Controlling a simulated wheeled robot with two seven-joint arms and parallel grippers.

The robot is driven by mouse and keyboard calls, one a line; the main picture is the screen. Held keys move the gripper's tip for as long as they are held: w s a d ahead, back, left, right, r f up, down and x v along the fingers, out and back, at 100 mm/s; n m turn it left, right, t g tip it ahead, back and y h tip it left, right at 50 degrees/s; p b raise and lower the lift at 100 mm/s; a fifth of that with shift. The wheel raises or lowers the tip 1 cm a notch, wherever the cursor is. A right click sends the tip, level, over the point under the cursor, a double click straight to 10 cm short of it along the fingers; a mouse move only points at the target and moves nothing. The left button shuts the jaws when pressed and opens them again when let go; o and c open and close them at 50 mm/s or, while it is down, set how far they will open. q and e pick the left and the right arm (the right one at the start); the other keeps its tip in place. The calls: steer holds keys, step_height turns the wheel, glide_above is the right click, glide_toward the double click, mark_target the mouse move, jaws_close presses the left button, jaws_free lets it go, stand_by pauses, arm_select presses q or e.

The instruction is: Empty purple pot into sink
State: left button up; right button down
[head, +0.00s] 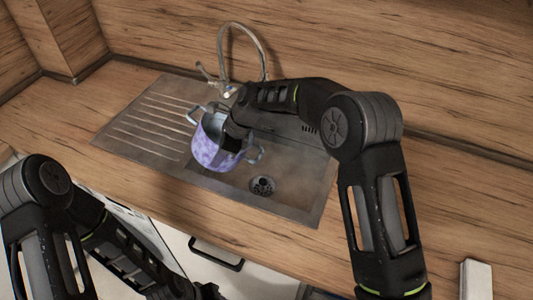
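The purple pot (211,152) is at the sink, tilted, with its two metal handles showing at its upper left and lower right. It is over the left part of the sink basin, beside the ribbed drainboard. The metal sink (290,190) has a round drain in its basin. My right gripper (236,130) reaches from the right to the pot's rim; its fingers are hidden at the pot, so its grip cannot be made out. My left arm is low at the left, and its gripper (208,292) is only partly seen at the bottom edge. The pot's contents are not visible.
A curved faucet (243,27) stands behind the sink. The ribbed drainboard (150,128) is clear. The wooden counter (400,190) has free room on the right. A white object (476,280) is at the lower right. A dark handle (216,256) sits on the cabinet front.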

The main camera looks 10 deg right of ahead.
mark_target(205, 144)
steer(key=shift+w+a+r+h, duration=0.1)
steer(key=shift+a+r+h, duration=0.6)
steer(key=shift+a+r, duration=0.1)
steer(key=shift+a+f+h, duration=0.2)
steer(key=shift+a+h, duration=0.4)
steer(key=shift+h, duration=0.4)
steer(key=shift+a+r+h, duration=0.35)
steer(key=shift+r+h, duration=0.25)
steer(key=shift+h, duration=0.5)
